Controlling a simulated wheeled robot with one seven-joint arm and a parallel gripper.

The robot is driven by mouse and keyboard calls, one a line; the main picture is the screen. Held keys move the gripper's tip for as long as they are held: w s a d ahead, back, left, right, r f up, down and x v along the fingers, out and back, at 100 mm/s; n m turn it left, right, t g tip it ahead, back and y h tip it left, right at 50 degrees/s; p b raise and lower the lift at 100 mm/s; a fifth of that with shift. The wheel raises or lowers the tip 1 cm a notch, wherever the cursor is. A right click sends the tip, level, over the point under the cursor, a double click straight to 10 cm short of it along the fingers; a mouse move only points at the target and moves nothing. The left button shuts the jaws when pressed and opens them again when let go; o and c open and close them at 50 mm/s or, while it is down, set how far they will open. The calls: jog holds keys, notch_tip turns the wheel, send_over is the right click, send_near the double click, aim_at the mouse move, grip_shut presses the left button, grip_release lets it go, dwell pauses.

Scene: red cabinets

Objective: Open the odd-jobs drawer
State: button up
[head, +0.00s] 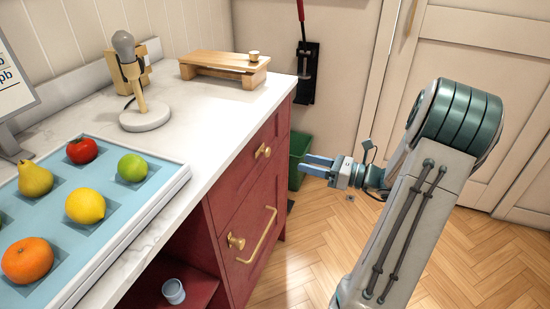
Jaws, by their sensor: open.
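The red cabinet (222,205) has an upper drawer front (247,165) with a brass knob (263,151). Below it is a larger red front (250,225) with a brass bar handle (262,238) and another brass knob (236,242). Both fronts look closed. I see no label telling which is the odd-jobs drawer. My gripper (306,165) is open and empty, to the right of the cabinet. Its blue fingers point left toward the fronts, apart from both knobs and the handle.
The white counter (205,128) holds a fruit tray (140,205), a microphone-like stand (145,117) and a wooden bench (225,68). A small cup (173,291) sits in the open red shelf. A green bin (298,160) stands behind my gripper. The wood floor (300,260) before the cabinet is clear.

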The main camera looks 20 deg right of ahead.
aim_at(269, 154)
jog(key=b+x, duration=0.1)
jog(key=x, duration=0.9)
jog(key=shift+w+a+f+b, duration=0.1)
jog(key=shift+w+a+b, duration=0.2)
jog(key=shift+b, duration=0.1)
grip_shut()
jog(key=shift+s, duration=0.15)
